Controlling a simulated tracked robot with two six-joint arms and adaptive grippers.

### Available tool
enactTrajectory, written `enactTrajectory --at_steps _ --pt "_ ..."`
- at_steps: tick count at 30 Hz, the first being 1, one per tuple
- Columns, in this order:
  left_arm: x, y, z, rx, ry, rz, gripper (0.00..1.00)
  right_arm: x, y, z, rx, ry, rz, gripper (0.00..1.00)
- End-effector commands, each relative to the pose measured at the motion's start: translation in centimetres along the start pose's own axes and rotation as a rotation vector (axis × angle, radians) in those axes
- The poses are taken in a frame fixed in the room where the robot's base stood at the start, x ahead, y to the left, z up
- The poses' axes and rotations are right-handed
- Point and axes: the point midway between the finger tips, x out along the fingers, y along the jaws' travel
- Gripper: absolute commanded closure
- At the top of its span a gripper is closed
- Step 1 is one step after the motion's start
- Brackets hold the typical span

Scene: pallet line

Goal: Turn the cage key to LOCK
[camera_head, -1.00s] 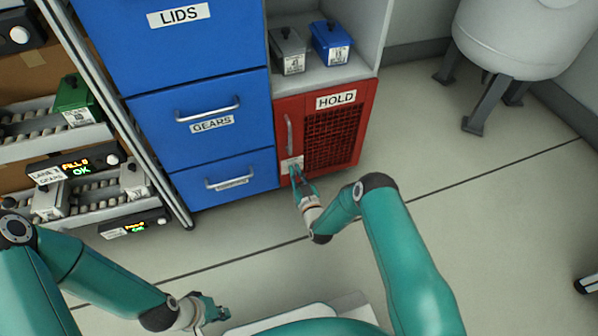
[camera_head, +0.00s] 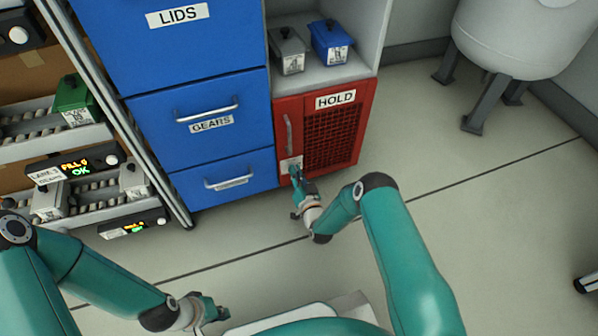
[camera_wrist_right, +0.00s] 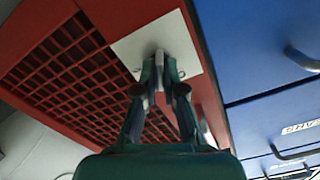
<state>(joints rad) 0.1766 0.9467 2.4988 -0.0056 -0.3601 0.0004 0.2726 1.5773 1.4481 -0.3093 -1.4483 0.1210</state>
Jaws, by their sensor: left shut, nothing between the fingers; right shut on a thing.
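The red HOLD cage (camera_head: 331,127) stands to the right of the blue drawers, its mesh door closed. A pale key plate (camera_head: 289,165) sits low on the left of its door; in the right wrist view the plate (camera_wrist_right: 125,47) shows around the fingers. My right gripper (camera_head: 295,172) is at the plate, shut on the small grey key (camera_wrist_right: 159,62), which the fingers mostly hide. The gripper looks rolled about its axis. I cannot read the lock markings. My left gripper (camera_head: 217,311) is shut and empty, low over the floor at the bottom, far from the cage.
Blue drawers (camera_head: 204,121) with bar handles stand directly left of the cage. A grey box (camera_head: 288,50) and a blue box (camera_head: 330,42) sit on the shelf above it.

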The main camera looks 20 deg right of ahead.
Motion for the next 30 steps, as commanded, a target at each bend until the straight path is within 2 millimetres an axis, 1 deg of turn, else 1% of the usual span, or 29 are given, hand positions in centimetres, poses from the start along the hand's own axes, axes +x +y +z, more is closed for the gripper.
enactTrajectory --at_steps 1,24,30 --pt "0.01 0.00 0.00 0.000 0.000 0.000 1.00 0.00 0.36 -0.10 0.045 0.003 0.008 1.00" --pt "0.01 0.00 0.00 0.000 0.000 0.000 1.00 0.00 0.84 0.07 0.775 0.006 0.010 1.00" --pt "0.02 -0.01 0.00 0.000 0.000 0.000 1.00 -0.02 0.94 0.14 0.940 0.007 0.011 1.00"
